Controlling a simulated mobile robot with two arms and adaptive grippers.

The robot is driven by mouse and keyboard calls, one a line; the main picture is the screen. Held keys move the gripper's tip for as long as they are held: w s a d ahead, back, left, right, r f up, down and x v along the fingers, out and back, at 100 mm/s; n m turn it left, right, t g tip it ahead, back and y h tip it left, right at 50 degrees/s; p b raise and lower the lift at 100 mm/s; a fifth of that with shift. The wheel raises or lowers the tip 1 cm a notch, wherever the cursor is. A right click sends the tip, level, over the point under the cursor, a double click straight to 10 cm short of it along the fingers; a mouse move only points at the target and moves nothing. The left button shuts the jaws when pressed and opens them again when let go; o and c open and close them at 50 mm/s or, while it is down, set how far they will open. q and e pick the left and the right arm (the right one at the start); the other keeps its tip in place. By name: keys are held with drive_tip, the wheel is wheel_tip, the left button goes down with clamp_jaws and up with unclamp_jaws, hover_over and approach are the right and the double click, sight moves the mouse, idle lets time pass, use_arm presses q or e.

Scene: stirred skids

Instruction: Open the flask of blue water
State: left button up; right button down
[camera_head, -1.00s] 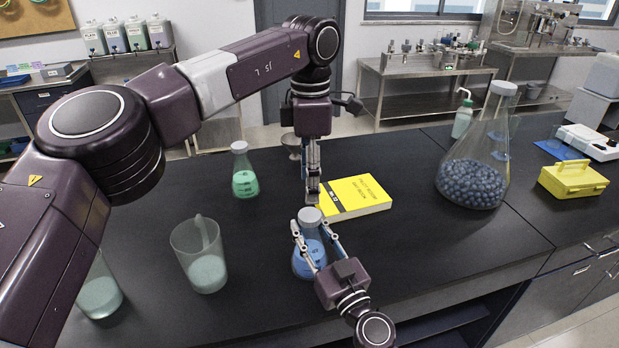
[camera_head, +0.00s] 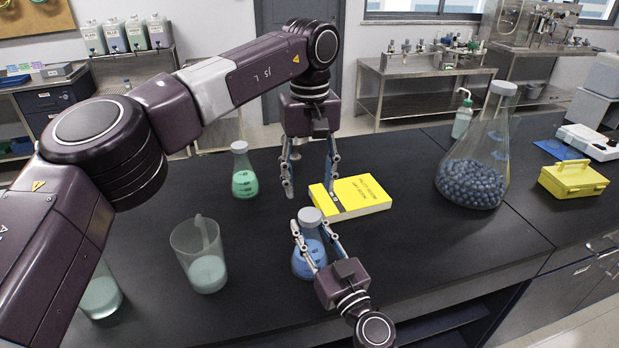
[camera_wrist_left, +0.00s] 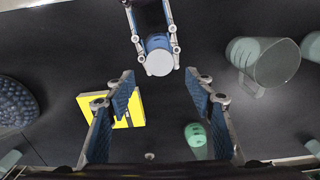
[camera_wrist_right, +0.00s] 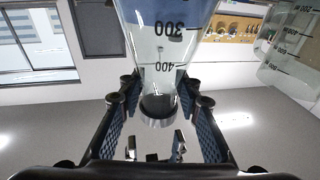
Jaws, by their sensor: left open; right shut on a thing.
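The flask of blue water (camera_head: 307,262) stands near the front of the black bench with its grey cap (camera_head: 310,215) on top. My right gripper (camera_head: 311,235) is shut on the flask, its fingers on either side of the upper part. In the right wrist view the flask (camera_wrist_right: 167,45) appears upside down, with the cap (camera_wrist_right: 159,109) between the fingers. My left gripper (camera_head: 310,190) points down with its fingers spread, empty, above and behind the cap. In the left wrist view the cap (camera_wrist_left: 159,62) lies just beyond the open fingertips.
A yellow book (camera_head: 362,195) lies just behind the flask. A green flask (camera_head: 244,180) and a beaker (camera_head: 207,272) stand to the left. A large flask of dark balls (camera_head: 472,181) stands at the right. The bench right of my right gripper is clear.

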sight(309, 214)
use_arm(q)
wheel_tip(309, 214, down, 8)
drive_tip(key=shift+r, duration=0.25)
drive_tip(key=shift+c, duration=0.6)
